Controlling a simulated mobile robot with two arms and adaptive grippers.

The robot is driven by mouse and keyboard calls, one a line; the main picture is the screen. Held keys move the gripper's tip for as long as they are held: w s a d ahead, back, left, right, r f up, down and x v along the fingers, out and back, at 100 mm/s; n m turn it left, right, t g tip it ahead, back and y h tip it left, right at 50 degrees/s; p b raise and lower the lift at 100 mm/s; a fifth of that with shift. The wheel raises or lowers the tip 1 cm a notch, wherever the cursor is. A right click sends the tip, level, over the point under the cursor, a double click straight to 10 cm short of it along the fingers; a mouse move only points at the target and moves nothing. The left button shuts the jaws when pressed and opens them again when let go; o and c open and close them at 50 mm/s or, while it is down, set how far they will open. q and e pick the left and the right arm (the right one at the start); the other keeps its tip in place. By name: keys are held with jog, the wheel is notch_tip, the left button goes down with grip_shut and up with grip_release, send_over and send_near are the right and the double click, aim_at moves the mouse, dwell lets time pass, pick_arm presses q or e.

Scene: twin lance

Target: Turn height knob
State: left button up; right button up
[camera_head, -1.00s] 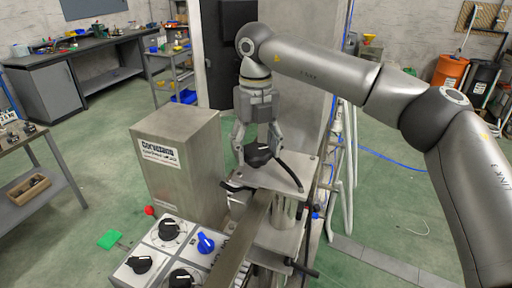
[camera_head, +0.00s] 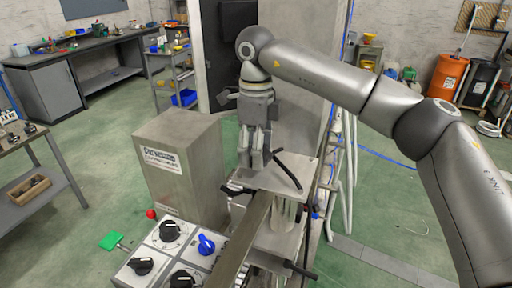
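My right gripper (camera_head: 256,162) points down over the metal top plate (camera_head: 283,178) of the machine in the middle. Its fingers look narrow and close together from this side, and I cannot tell whether they are open or shut. The black height knob is hidden behind the fingers. A black lever (camera_head: 289,168) sticks out from behind the fingers to the right. Another black handle (camera_head: 238,190) lies at the plate's left edge. My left gripper is not in view.
A control panel with black knobs (camera_head: 141,266) and a blue knob (camera_head: 206,244) is at the bottom. A metal box (camera_head: 180,172) stands left of the gripper, and a red ball-ended lever (camera_head: 151,213) is below it. White pipes (camera_head: 345,170) stand right of the plate.

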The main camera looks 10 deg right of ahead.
jog(key=n+p, duration=0.1)
jog(key=n, duration=0.6)
jog(key=shift+r, duration=0.15)
jog(key=n, duration=0.8)
jog(key=shift+w+p, duration=0.1)
jog(key=shift+p, duration=0.25)
jog(key=n, duration=0.6)
jog(key=shift+n+p, duration=0.3)
jog(key=shift+n, duration=0.1)
jog(key=n, duration=0.5)
jog(key=shift+n, duration=0.3)
jog(key=o, duration=1)
